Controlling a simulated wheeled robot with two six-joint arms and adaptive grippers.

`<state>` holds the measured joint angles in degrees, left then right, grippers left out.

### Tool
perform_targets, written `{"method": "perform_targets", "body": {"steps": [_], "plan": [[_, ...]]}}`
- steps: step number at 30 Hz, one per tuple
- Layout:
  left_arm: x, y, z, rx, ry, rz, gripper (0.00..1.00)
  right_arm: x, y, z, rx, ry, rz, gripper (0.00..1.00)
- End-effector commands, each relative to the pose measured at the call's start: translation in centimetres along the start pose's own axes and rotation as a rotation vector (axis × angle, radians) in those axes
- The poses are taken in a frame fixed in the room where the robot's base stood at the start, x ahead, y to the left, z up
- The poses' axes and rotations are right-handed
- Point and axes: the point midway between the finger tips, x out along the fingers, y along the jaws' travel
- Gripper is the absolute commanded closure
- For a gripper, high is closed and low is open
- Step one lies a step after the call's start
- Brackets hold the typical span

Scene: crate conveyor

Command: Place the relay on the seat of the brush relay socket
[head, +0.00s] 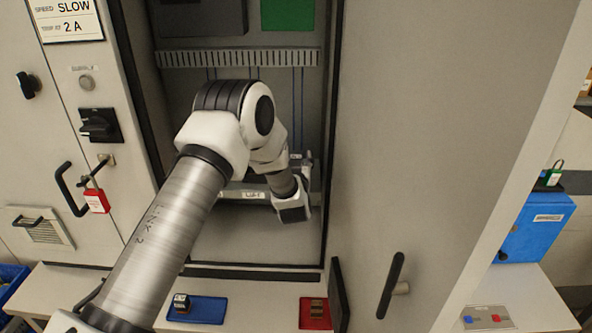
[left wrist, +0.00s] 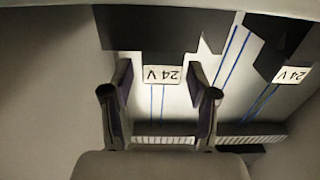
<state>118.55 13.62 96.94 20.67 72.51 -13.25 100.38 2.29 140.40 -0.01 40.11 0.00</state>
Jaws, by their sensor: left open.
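My left arm reaches into the open cabinet in the head view. Its gripper is small and partly hidden there; in the left wrist view the gripper (left wrist: 159,95) is open, with nothing seen between its two fingers. A small dark block with a white label (head: 181,302), which looks like a relay, stands on the blue tray (head: 208,311) below the cabinet. A brownish block (head: 318,308) lies on the red tray (head: 308,321). I cannot make out the brush relay socket or its seat; my arm covers part of the rail with a white label (head: 254,195).
The cabinet's left frame and open door (head: 440,120) flank the arm. A slotted wire duct (head: 238,58) crosses above it. A dark door handle (head: 391,285) and a red padlock (head: 97,201) stick out. The left wrist view shows 24 V labels (left wrist: 161,75) and blue wires.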

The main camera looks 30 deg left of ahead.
Motion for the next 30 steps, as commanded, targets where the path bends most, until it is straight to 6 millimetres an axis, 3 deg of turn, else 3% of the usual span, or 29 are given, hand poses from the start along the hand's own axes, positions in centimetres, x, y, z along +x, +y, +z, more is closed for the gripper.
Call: {"method": "perform_targets", "body": {"steps": [1,9,14,17,20,23,24,26,27,30], "plan": [[-1.1,0.0,0.6,0.001,-0.002,0.002,0.41,1.1,0.0,0.1,0.000,-0.001,0.000,0.60],[-8.1,0.1,0.6,0.002,0.000,0.003,0.41,3.8,0.0,0.1,0.000,-0.002,0.000,0.60],[-10.5,0.0,0.4,0.001,0.000,0.001,0.41,4.4,0.0,0.1,0.000,-0.002,0.000,0.60],[-11.4,0.2,1.9,0.014,-0.044,0.019,0.41,4.5,0.0,0.1,0.000,-0.002,0.000,0.60],[-13.7,0.8,7.6,0.057,-0.206,0.085,0.41,4.4,0.0,0.1,0.000,-0.001,0.000,0.60],[-19.0,0.7,16.7,0.131,-0.488,0.183,0.41,4.4,0.0,0.1,0.000,-0.001,0.000,0.60],[-22.2,0.3,20.5,0.165,-0.623,0.224,0.41,4.4,0.0,0.1,0.000,-0.001,0.000,0.60],[-27.6,-0.8,25.4,0.218,-0.829,0.279,0.41,4.4,0.0,0.1,0.000,-0.001,0.000,0.60],[-31.4,-1.7,28.1,0.250,-0.963,0.309,0.41,4.3,0.0,0.1,0.000,-0.001,0.000,0.60],[-40.2,-4.6,32.3,0.326,-1.255,0.367,0.41,4.3,0.0,0.1,0.000,-0.002,0.000,0.60]]}}
